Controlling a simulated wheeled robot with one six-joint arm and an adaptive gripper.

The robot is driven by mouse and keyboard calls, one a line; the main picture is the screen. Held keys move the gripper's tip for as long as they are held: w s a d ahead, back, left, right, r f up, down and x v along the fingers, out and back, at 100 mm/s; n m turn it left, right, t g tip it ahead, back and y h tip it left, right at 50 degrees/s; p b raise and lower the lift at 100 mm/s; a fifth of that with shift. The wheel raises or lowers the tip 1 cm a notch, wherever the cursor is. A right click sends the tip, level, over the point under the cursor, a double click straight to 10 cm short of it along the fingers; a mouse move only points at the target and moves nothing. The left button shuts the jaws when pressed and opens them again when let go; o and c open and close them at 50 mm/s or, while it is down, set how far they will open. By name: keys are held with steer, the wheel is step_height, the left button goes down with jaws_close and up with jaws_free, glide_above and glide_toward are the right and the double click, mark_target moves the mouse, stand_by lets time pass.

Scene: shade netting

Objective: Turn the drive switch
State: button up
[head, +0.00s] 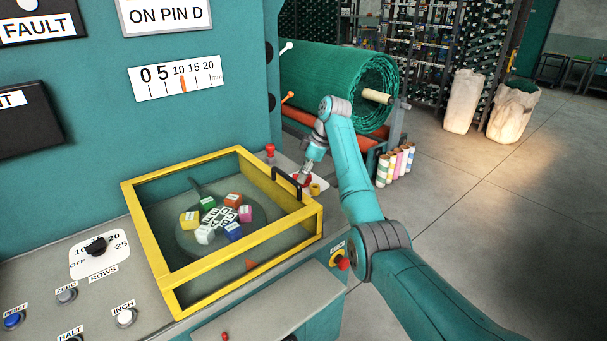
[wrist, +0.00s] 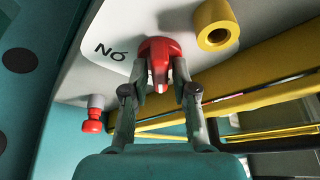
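In the head view my gripper (head: 306,172) reaches down behind the yellow-framed guard, and the knob (head: 304,180) is small and partly covered there. I cannot read the whole label around the knob.
A yellow ring (wrist: 216,27) sits close beside the knob. A red push button (wrist: 93,120) stands on the other side. The yellow-framed guard (head: 312,222) with a black handle (head: 287,182) lies near my gripper. A green netting roll (head: 335,85) is behind.

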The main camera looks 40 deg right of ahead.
steer(key=shift+o, duration=0.3)
step_height(320, 180, up, 10)
stand_by(0.5)
stand_by(0.5)
